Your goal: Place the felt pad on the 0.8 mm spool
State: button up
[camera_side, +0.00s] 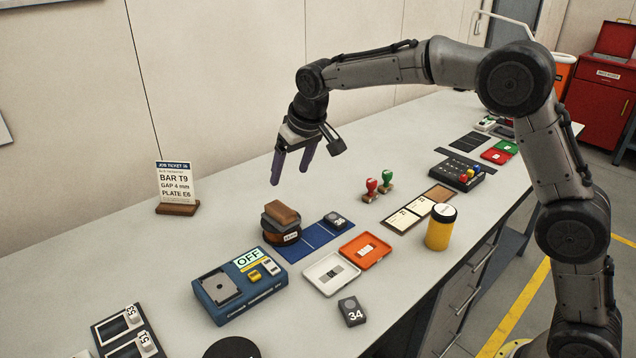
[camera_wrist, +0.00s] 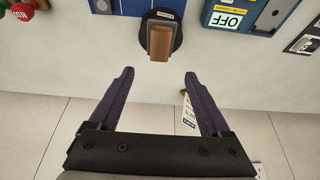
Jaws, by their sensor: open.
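A round dark spool (camera_side: 283,239) with a coppery band and a small white label, too small to read with certainty, stands on the bench. A dark grey pad (camera_side: 279,221) with a brown block (camera_side: 283,211) on top, seemingly the felt pad, rests on it. In the wrist view the brown block (camera_wrist: 160,42) lies over the round dark spool (camera_wrist: 174,36), beyond my fingertips. My gripper (camera_side: 290,176) is open and empty, above the stack and apart from it. Both fingers (camera_wrist: 159,73) show in the wrist view with nothing between them.
A blue box marked OFF (camera_side: 240,287) stands in front of the spool. A blue mat (camera_side: 308,240) lies right beside it, with a dark block (camera_side: 335,221). Orange (camera_side: 366,254) and white (camera_side: 327,284) trays and a yellow can (camera_side: 440,232) are further right. A job ticket (camera_side: 175,184) stands behind.

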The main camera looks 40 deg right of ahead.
jog(key=s+d+r, duration=0.3)
jog(key=s+r, duration=0.1)
jog(key=s, duration=0.6)
jog(key=s+d+r, duration=0.3)
jog(key=s+r, duration=0.1)
jog(key=s, duration=0.7)
jog(key=s+d+f, duration=0.1)
jog(key=s+f, duration=0.2)
jog(key=s, duration=0.6)
jog(key=s+d+f+t, duration=0.1)
jog(key=s+f, duration=0.2)
jog(key=s, duration=0.6)
jog(key=shift+s+f, duration=0.2)
jog(key=shift+s, duration=0.05)
